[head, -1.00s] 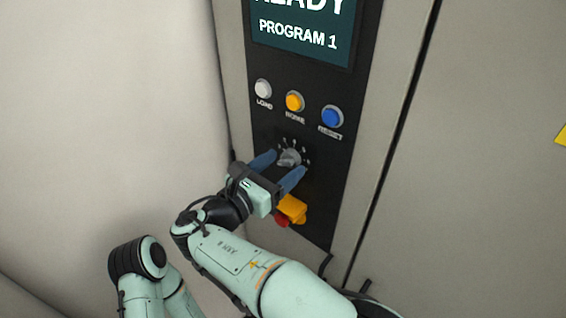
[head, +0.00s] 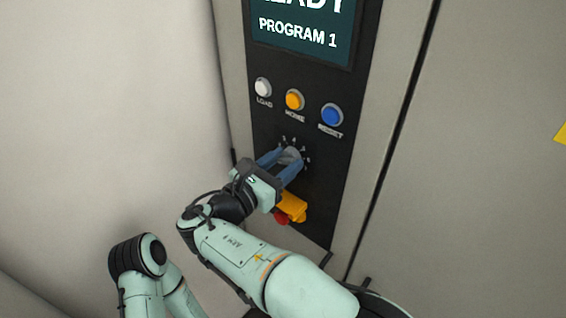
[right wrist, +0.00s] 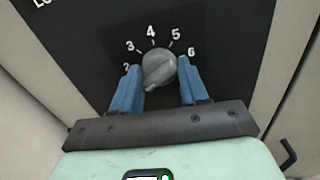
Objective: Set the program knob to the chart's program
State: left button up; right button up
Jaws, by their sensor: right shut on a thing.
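The program knob (head: 291,154) is a grey dial on the black control panel, below the row of buttons. In the right wrist view the knob (right wrist: 159,69) has its ridge slanting to the lower left. Numbers 2 to 6 show around it; any 1 is hidden behind the left finger. The display (head: 301,32) reads PROGRAM 1. My right gripper (head: 288,161) has its blue fingers on both sides of the knob, shut on it; the fingers also show in the right wrist view (right wrist: 161,76). My left gripper is out of view. No chart shows.
White LOAD (head: 263,87), orange HOME (head: 295,99) and blue RESET (head: 332,115) buttons sit above the knob. A yellow and red control (head: 292,207) sits just below my right gripper. A pale wall (head: 110,110) stands at the left.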

jog(key=m, duration=0.2)
jog(key=shift+m, duration=0.4)
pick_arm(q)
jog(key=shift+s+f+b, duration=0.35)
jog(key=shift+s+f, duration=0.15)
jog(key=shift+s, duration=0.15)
pick_arm(e)
jog(key=shift+m, duration=1.7)
jog(key=o, duration=1.1)
jog(key=shift+c, duration=0.2)
jog(key=shift+a, duration=0.1)
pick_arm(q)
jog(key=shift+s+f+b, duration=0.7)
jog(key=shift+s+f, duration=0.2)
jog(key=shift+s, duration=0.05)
pick_arm(e)
jog(key=v, duration=1.3)
jog(key=shift+s+a, duration=0.1)
